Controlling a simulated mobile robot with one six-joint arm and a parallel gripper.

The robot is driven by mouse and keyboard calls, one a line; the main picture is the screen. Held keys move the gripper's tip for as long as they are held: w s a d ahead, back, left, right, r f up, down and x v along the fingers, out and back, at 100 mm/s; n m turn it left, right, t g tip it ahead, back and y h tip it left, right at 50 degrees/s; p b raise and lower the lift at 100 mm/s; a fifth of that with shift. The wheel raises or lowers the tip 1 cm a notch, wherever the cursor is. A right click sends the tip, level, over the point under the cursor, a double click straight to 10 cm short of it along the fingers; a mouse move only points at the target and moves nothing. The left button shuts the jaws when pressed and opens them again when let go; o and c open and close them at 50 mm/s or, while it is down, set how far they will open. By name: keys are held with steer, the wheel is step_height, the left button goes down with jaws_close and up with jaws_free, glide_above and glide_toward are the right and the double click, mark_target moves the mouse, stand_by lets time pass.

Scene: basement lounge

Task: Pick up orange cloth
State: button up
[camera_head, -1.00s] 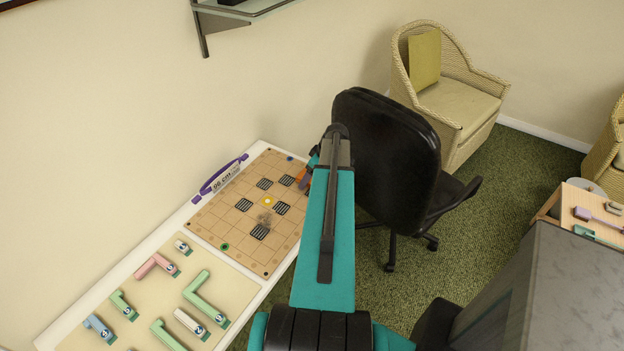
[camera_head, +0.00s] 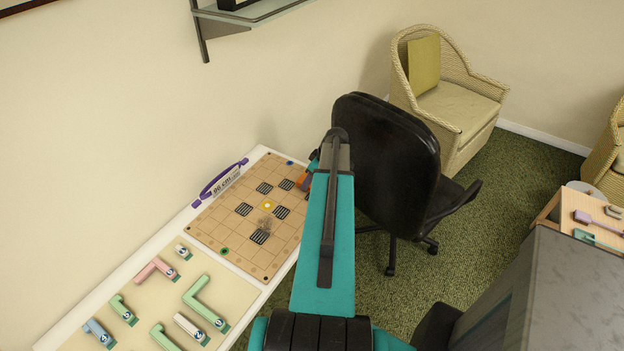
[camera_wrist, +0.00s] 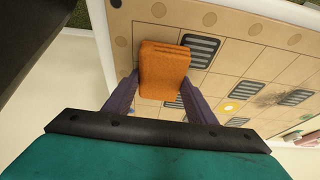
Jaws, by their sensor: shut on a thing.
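The orange cloth (camera_wrist: 163,68) is a small, folded-looking block in the wrist view, between the two purple fingers of my gripper (camera_wrist: 160,95). My gripper is shut on it, over the edge of the tan grid board (camera_wrist: 225,55). In the head view a small piece of the orange cloth (camera_head: 304,182) shows at the board's right edge, beside my teal arm. My arm hides most of the gripper there. I cannot tell whether the cloth still touches the board.
The grid board (camera_head: 222,222) lies on a white table (camera_head: 262,150) with striped squares and a purple-handled tool (camera_head: 218,181). Several coloured pipe-shaped pieces (camera_head: 205,300) lie nearer. A black office chair (camera_head: 385,150) stands close right of my arm. A wicker armchair (camera_head: 465,105) is behind it.

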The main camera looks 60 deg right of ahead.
steer(key=shift+r, duration=0.2)
steer(key=shift+r+p, duration=0.1)
steer(key=shift+p, duration=0.3)
steer(key=shift+r+b, duration=0.7)
steer(key=shift+b, duration=0.1)
steer(key=shift+r+b, duration=0.5)
steer(key=shift+r, duration=0.4)
steer(key=s+a+r+b, duration=0.1)
steer(key=s+b, duration=0.3)
steer(key=s, duration=1.2)
steer(key=shift+a+r+b, duration=0.3)
steer(key=shift+a+b, duration=0.1)
steer(key=shift+a, duration=0.15)
